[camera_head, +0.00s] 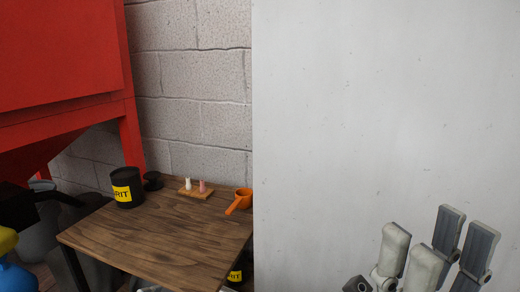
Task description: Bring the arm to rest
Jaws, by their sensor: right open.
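My right gripper (437,247) shows at the lower right of the head view, in front of a plain pale grey surface. Its light and dark finger parts point up and stand apart. It is open, and nothing shows between the fingers. Its wrist and most of the arm are cut off by the bottom edge. My left gripper is not in this view.
A wooden table (160,240) holds a black GRIT can (127,188), a dark small item (152,181), a little wooden board (194,193) with two small pieces, and an orange scoop (240,199). A red cabinet (60,60) stands at left. The pale surface (390,110) fills the right.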

